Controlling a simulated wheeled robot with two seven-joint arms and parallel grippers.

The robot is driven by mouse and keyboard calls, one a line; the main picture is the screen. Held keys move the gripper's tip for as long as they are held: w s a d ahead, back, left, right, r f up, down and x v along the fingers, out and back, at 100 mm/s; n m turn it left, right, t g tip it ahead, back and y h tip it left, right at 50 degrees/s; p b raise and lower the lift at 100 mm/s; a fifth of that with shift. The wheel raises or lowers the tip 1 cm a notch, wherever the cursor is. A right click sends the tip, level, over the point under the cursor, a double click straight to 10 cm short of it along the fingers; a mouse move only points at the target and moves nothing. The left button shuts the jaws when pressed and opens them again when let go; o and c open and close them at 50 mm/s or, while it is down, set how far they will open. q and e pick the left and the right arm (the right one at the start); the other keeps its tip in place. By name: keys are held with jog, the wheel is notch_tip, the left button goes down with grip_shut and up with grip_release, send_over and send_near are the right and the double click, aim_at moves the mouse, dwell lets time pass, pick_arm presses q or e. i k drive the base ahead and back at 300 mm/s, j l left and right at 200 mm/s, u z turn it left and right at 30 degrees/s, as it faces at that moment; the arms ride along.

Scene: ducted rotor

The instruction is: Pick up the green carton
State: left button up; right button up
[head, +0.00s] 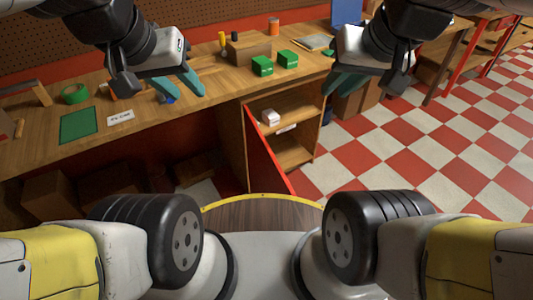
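Two small green cartons stand close together on the wooden workbench: a left green carton (262,66) and a right green carton (287,59). They are in front of a brown box, near the bench's front edge. My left gripper (187,98) is open, with teal fingers apart, over the bench's front edge to the left of the cartons. My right gripper (340,93) is to the right of the cartons, off the bench end. Its fingers overlap in this view, so its opening is unclear. Neither gripper touches a carton.
The workbench (150,130) also holds a brown box (248,48), a green mat (79,125), a green tape roll (75,93), a white label card (120,117) and an orange can (274,26). Below are open shelves (285,105) with a white box (270,117).

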aim_at(288, 59)
jog(key=l+u, duration=0.25)
jog(key=l, duration=0.5)
jog(key=l+u, duration=0.25)
jog(key=l, duration=0.45)
